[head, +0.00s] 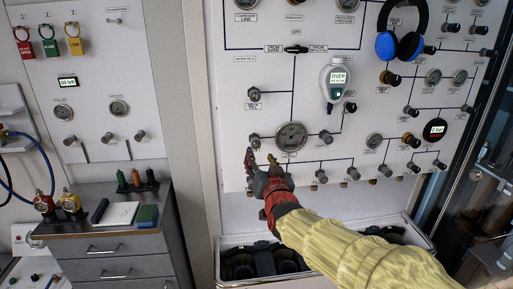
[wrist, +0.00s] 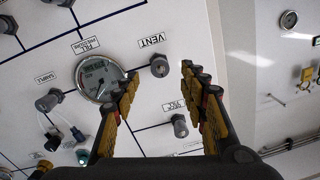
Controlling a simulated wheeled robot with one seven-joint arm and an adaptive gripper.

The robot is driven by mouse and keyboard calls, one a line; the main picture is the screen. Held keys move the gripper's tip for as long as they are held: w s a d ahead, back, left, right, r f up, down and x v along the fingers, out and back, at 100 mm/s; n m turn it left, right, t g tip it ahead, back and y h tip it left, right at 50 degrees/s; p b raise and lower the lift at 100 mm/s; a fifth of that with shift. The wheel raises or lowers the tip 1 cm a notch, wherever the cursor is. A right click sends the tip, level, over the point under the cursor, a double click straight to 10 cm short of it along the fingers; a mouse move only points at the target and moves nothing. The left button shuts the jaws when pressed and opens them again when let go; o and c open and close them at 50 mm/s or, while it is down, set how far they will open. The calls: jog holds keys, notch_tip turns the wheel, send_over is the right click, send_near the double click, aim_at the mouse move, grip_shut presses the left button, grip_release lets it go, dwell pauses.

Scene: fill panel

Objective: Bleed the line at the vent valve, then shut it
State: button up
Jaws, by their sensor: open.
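The vent valve (wrist: 159,66) is a grey knob under its VENT label (wrist: 151,40) in the wrist view, where the panel appears turned over. In the head view the same knob (head: 253,140) is left of the fill pressure gauge (head: 291,136). My gripper (head: 261,157) is open and empty just below the knob in the head view. In the wrist view the vent knob shows in the gap between my gripper's two fingers (wrist: 160,76), near their tips. I see no clear contact. The fill pressure gauge (wrist: 100,77) is partly covered by one finger.
Another knob (wrist: 180,125) stands close between the fingers in the wrist view. The sample knob (wrist: 48,101) is beyond the gauge. A green-white meter reading OVER (head: 337,81) and blue headphones (head: 402,32) hang on the panel. A drawer cabinet (head: 107,240) stands at left.

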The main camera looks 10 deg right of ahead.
aim_at(256, 144)
jog(key=w, duration=0.2)
jog(key=w+b, duration=0.1)
jog(key=w, duration=0.3)
jog(key=shift+w+r+b, duration=0.2)
jog(key=shift+r+b, duration=0.05)
jog(key=shift+b, duration=0.1)
jog(key=shift+w+a+r, duration=0.1)
jog(key=shift+w, duration=0.6)
jog(key=shift+c, duration=0.7)
grip_shut()
